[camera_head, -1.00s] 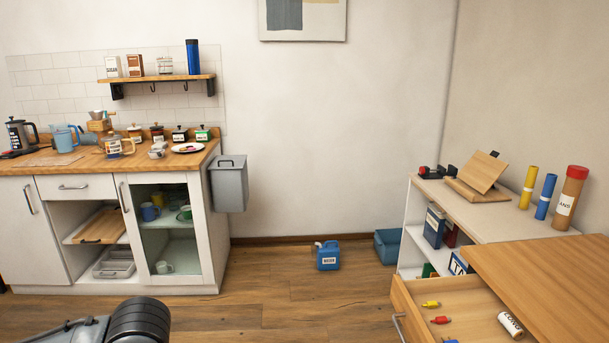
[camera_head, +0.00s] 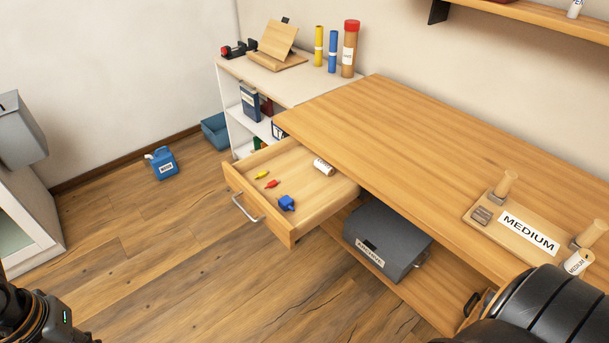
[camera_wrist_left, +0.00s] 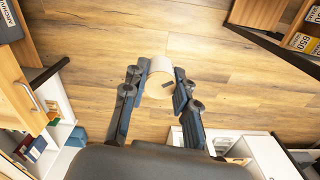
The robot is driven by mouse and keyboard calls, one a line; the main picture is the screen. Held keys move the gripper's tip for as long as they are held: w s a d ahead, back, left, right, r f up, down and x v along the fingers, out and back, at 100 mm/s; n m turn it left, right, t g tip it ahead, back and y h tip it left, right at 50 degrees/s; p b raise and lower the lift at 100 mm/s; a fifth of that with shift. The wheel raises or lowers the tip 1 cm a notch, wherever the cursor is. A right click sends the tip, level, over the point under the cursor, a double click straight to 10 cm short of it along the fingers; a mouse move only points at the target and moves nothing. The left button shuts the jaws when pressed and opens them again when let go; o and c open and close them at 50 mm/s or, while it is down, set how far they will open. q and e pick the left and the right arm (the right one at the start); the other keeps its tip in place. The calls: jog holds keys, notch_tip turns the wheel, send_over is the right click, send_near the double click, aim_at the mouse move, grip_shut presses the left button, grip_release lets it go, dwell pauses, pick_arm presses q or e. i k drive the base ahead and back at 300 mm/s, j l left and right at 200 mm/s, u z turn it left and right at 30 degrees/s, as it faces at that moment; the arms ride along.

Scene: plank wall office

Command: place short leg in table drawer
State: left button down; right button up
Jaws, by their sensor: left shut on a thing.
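My left gripper (camera_wrist_left: 160,88) shows in the left wrist view, with both fingers closed on a pale wooden cylinder (camera_wrist_left: 160,67), which I take as the short leg. It is seen nearly end-on above the floor, and no label on it is readable. The table drawer (camera_head: 312,192) stands open in the head view. In it lie a white-labelled cylinder (camera_head: 323,167), small yellow (camera_head: 262,175) and red (camera_head: 272,184) pieces, and a blue piece (camera_head: 287,203). In the head view, part of my left arm shows at bottom left. My right gripper is not visible.
The tabletop (camera_head: 420,140) is mostly bare. A board marked MEDIUM (camera_head: 529,233) lies at its right with wooden pegs and a labelled cylinder (camera_head: 579,262). A grey archive box (camera_head: 386,240) sits below.

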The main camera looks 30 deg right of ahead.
aim_at(302, 181)
jog(key=i+z, duration=0.1)
jog(key=z, duration=0.35)
jog(key=i+l+z, duration=0.1)
jog(key=z, duration=0.35)
jog(key=i+z, duration=0.1)
jog(key=z, duration=0.8)
jog(key=i+j+z, duration=0.1)
jog(key=i+j, duration=0.2)
jog(key=i+l, duration=0.05)
